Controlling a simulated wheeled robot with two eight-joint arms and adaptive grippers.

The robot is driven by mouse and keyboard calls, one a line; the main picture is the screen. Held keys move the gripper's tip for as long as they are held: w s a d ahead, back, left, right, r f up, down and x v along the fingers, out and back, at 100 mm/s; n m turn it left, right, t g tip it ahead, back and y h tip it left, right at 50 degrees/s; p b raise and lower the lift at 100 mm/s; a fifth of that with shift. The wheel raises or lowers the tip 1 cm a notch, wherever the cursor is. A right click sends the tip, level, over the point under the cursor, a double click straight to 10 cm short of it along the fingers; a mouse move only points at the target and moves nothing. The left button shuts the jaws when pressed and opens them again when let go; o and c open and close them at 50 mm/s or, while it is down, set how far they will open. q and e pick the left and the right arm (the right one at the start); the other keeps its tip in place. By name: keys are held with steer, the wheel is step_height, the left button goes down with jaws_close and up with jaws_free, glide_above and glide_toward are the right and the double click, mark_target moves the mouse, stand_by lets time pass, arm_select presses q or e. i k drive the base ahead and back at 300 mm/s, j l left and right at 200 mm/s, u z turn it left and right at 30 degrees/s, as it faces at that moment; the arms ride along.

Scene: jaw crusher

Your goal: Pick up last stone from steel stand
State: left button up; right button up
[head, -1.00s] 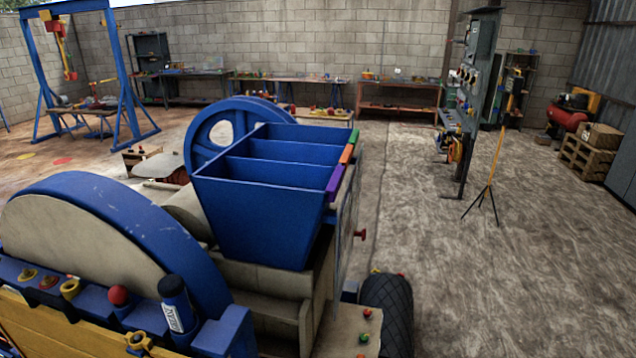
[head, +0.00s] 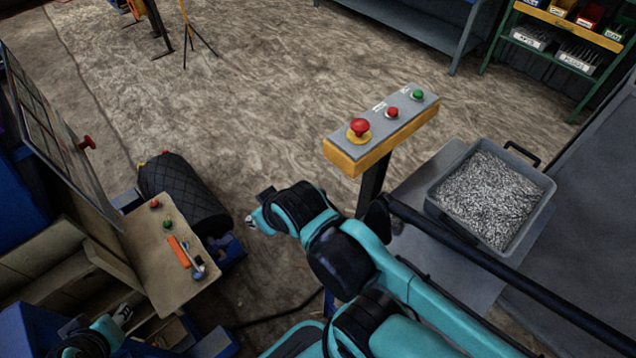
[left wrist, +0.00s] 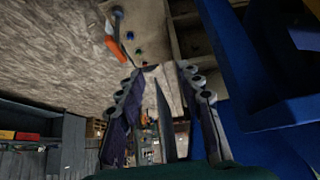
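A flat grey metal surface (head: 425,185), possibly the steel stand, is at the right in the head view. A grey tray (head: 447,212) on it holds fine grey gravel (head: 490,198); I cannot make out a single separate stone. My left gripper (head: 122,315) is low at the left, beside the crusher. In the left wrist view its two fingers (left wrist: 163,115) stand apart, with no stone visible between them. My right gripper (head: 256,216) is near the middle, left of the control post; its fingers are too small to read.
A tan ledge (head: 160,255) holds buttons and an orange-handled item (head: 179,251).

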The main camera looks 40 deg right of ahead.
mark_target(396, 223)
steer(key=j+z, duration=0.1)
steer(key=z, duration=0.4)
steer(key=j+z, duration=0.1)
steer(key=z, duration=0.4)
steer(key=j+z, duration=0.1)
steer(key=z, duration=0.9)
steer(key=j+z, duration=0.15)
steer(key=z, duration=0.35)
steer(key=l+z, duration=0.1)
steer(key=z, duration=0.35)
steer(key=k+l+z, duration=0.1)
steer(key=z, duration=0.4)
